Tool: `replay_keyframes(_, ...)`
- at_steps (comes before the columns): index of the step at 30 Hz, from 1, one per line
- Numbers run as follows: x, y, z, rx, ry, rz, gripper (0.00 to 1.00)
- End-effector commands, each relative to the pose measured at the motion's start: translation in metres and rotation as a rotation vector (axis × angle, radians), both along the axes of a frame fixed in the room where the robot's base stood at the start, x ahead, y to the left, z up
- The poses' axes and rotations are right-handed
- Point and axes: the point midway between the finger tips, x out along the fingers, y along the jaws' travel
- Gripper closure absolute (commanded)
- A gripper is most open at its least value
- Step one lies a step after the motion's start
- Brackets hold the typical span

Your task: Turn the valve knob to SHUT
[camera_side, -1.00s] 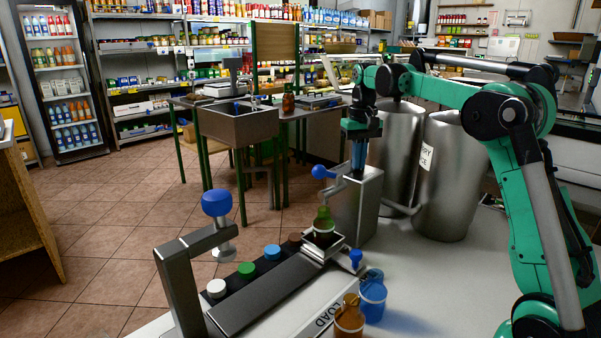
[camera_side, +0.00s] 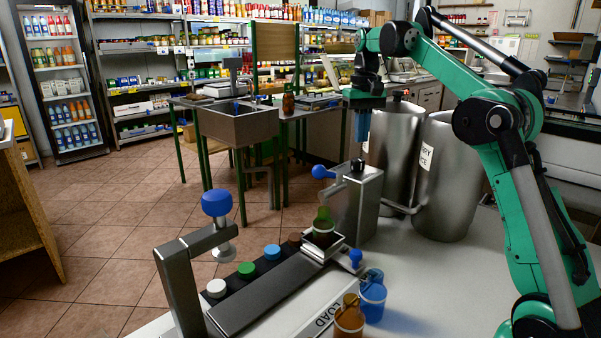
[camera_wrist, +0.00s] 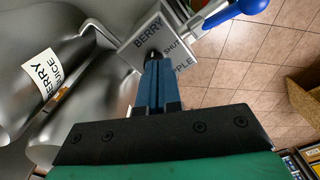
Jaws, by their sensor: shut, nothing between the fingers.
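The valve box (camera_side: 357,205) is a grey metal block on the counter, with a small dark knob (camera_side: 357,165) on its top. In the wrist view the box top (camera_wrist: 140,50) carries the words BERRY, SHUT and APPLE, with APPLE partly covered by my fingers. The dark knob (camera_wrist: 152,53) shows just beyond my fingertips; which word it points at is too small to tell. My gripper (camera_side: 361,138) is shut and empty, with its blue fingers pointing down above the knob and apart from it. The fingers also fill the middle of the wrist view (camera_wrist: 157,66).
A blue-ended lever (camera_side: 322,171) sticks out left of the box. A bottle (camera_side: 323,228) stands below it at the track's end. Two steel tanks (camera_side: 437,175) stand behind, joined by a pipe.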

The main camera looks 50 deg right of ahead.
Motion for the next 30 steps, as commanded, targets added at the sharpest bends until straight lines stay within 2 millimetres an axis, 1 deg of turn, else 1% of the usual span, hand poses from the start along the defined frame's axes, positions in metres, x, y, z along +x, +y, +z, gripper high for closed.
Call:
replay_keyframes(2,-0.001,-0.004,0.002,0.0,0.0,-0.002,1.0)
replay_keyframes(7,-0.009,-0.022,0.009,0.0,0.0,-0.003,1.0)
replay_keyframes(10,-0.01,-0.025,0.008,0.0,0.0,-0.001,1.0)
replay_keyframes(13,-0.01,-0.025,0.003,0.0,0.0,0.0,1.0)
replay_keyframes(17,-0.01,-0.024,-0.008,0.0,0.0,0.0,1.0)
replay_keyframes(24,-0.01,-0.024,-0.04,0.0,0.0,0.0,1.0)
replay_keyframes(30,-0.01,-0.024,-0.057,0.0,0.0,0.0,1.0)
